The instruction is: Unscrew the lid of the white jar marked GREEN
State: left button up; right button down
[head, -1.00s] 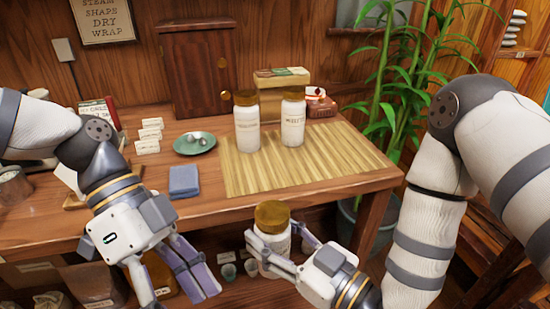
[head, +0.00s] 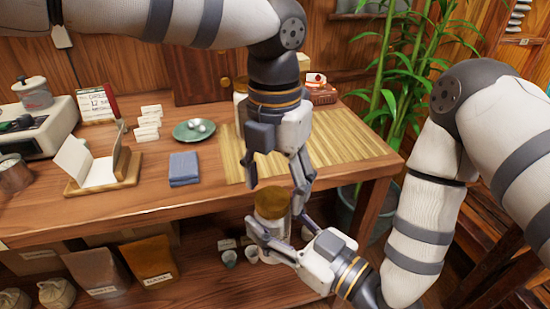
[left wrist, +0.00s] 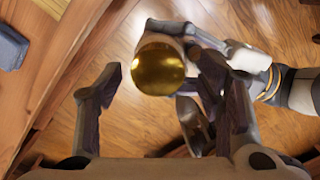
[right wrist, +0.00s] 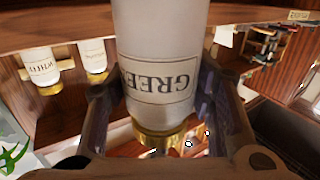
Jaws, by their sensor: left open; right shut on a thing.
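The white jar (head: 271,228) with a gold lid (head: 272,201) is upright in front of the table's front edge. Its GREEN label shows upside down in the right wrist view (right wrist: 160,82). My right gripper (head: 276,232) is shut around the jar's body, and its fingers flank the jar in the right wrist view (right wrist: 158,95). My left gripper (head: 277,188) points down at the lid, open. Contact with the lid cannot be told.
Two other white jars, WHITE (right wrist: 40,66) and another (right wrist: 93,57), stand behind; my left arm mostly hides them in the head view. A bamboo mat (head: 345,150), blue cloth (head: 184,168) and green plate (head: 190,132) are on the table. A plant (head: 385,110) stands right.

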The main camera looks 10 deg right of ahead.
pick_arm(q)
jog(key=shift+f, duration=0.4)
